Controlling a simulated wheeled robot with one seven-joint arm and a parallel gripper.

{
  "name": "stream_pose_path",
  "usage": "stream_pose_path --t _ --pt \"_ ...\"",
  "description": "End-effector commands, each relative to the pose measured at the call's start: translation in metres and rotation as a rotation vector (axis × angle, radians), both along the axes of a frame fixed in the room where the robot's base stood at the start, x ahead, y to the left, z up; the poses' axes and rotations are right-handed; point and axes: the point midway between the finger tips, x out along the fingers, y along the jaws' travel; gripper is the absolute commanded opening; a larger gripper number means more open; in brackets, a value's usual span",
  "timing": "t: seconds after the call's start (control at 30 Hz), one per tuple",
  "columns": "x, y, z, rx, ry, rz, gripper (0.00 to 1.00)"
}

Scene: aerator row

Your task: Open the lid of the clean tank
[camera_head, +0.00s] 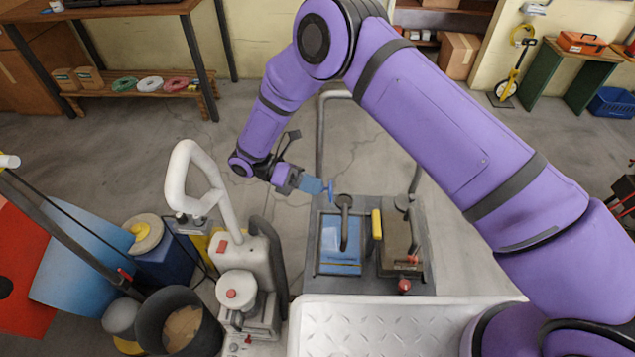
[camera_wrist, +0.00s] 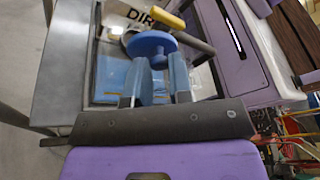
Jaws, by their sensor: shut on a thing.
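The clean tank (camera_head: 340,262) is the blue-windowed tank on the left of the grey stand in the head view; its blue window also shows in the wrist view (camera_wrist: 110,72). A round blue lid (camera_head: 330,190) stands nearly on edge above the tank's back, beside a dark round fitting (camera_head: 344,201). In the wrist view the lid (camera_wrist: 152,43) is a blue disc at the fingertips. My gripper (camera_head: 316,187) comes from the left, with its blue fingers shut on the lid; it also shows in the wrist view (camera_wrist: 160,62). The exact contact is hidden.
The dirty tank (camera_head: 398,245) stands close on the right, with a yellow handle (camera_head: 377,224) between. A dark pipe (camera_head: 344,225) rises over the clean tank. A white machine with a looped handle (camera_head: 190,165) stands at left; a ridged plate (camera_head: 390,325) lies in front.

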Motion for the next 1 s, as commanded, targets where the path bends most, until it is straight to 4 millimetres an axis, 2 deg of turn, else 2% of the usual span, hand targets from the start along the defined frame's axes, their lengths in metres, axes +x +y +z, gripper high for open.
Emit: stream_pose_path --t 0.3,0.8,0.83,0.9,0.93,1.0 --pt "0.0000 0.0042 -0.0059 -0.105 0.003 0.000 0.00" --pt "0.0001 0.0043 -0.0066 -0.121 0.005 -0.001 0.00" --pt "0.0001 0.0043 -0.0066 -0.121 0.005 -0.001 0.25" --pt "0.0001 0.0044 -0.0065 -0.121 0.005 -0.001 0.41" --pt "0.0001 0.0044 -0.0065 -0.121 0.005 -0.001 0.46" --pt "0.0002 0.0044 -0.0065 -0.120 0.005 0.000 0.46"
